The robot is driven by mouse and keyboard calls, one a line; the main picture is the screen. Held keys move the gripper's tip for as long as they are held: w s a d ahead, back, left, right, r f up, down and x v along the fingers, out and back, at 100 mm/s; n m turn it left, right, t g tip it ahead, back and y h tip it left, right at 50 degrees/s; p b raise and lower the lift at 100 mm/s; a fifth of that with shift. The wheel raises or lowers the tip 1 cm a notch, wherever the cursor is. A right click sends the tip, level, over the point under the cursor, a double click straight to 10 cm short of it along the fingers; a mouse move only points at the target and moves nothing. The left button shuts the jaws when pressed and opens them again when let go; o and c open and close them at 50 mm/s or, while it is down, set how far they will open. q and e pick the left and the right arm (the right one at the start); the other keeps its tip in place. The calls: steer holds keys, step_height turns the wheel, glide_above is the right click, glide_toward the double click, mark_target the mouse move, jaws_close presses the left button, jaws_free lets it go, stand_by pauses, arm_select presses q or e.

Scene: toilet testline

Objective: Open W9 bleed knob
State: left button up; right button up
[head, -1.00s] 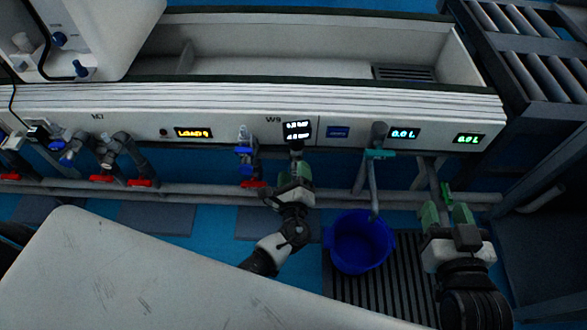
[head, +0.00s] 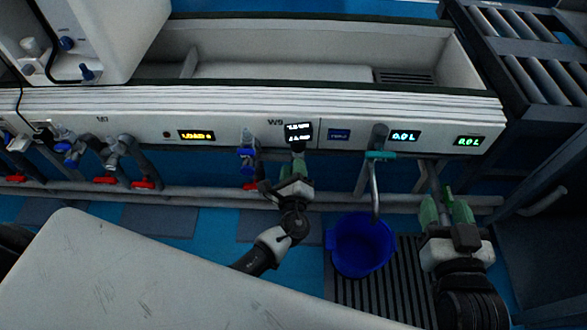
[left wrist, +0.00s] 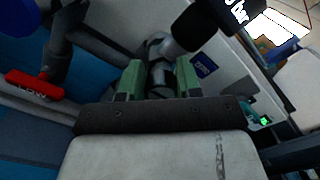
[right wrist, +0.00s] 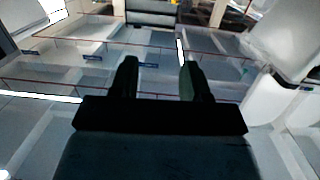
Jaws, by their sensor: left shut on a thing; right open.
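The W9 label and its lit gauge display (head: 298,134) are on the white front panel in the head view. My left gripper (head: 296,168) is directly below that display. In the left wrist view its green fingers (left wrist: 160,82) are shut on a small grey metallic fitting with a slotted end (left wrist: 161,88), apparently the W9 bleed knob. A dark cylindrical part (left wrist: 193,30) is just above it. The fitting is mostly hidden in the head view. My right gripper (head: 446,208) is open and empty, low in front of the panel's right end.
A blue valve (head: 246,158) is left of my left gripper, with a red handle (head: 250,186) below. A blue bucket (head: 360,245) stands under a spout with a teal handle (head: 380,155). A grey pipe (head: 215,193) runs below the panel. A pale surface (head: 130,270) fills the lower left.

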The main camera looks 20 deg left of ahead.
arm_select(q)
steer(key=shift+w+d+f, duration=0.25)
steer(key=shift+w+f, duration=0.2)
steer(key=shift+w+d, duration=0.1)
arm_select(e)
steer(key=shift+w+d+f, duration=0.2)
steer(key=shift+w+d, duration=0.2)
steer(key=shift+a, duration=0.1)
